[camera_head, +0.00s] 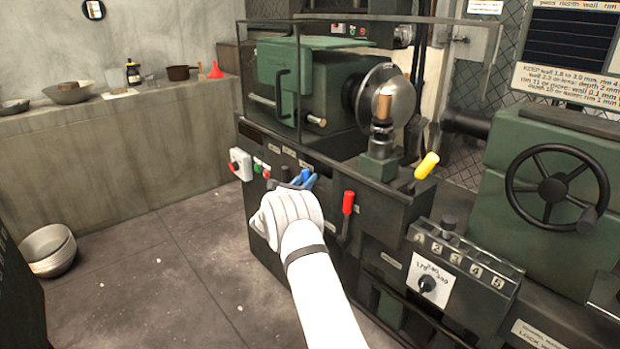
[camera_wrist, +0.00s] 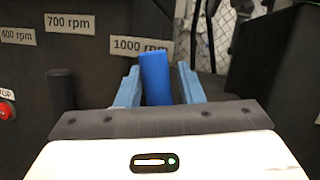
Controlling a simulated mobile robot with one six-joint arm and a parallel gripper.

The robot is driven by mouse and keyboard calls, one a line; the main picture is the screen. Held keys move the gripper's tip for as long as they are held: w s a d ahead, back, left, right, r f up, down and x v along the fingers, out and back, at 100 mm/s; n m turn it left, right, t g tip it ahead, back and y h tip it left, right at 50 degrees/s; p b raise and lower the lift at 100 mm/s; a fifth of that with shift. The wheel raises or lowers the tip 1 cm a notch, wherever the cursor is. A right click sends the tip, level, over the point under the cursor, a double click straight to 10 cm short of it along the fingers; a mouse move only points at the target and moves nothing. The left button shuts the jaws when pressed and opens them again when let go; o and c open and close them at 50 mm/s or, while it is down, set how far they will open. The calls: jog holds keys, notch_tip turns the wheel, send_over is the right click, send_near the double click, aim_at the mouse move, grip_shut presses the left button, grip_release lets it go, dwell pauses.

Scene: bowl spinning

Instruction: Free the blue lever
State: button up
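The blue lever (camera_wrist: 156,80) stands upright in the wrist view, just below the 1000 rpm label. My gripper (camera_wrist: 159,88) has its two light blue fingers around it, one on each side. A narrow gap shows between the lever and the right finger. The left finger is very close to the lever, and I cannot tell whether it touches. In the head view the blue lever (camera_head: 305,175) shows just beyond my gripper (camera_head: 301,182), at the front of the green lathe. The lever's lower part is hidden by my gripper.
A red-handled lever (camera_head: 347,203) stands to the right, and a yellow-handled one (camera_head: 427,165) is farther right. A dark post (camera_wrist: 62,90) stands left of my gripper in the wrist view. A red stop button (camera_wrist: 5,110) is at the far left. Open floor lies left of the lathe.

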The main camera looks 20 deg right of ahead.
jog(key=p+v, duration=0.1)
jog(key=v, duration=0.6)
jog(key=shift+a+r, duration=0.15)
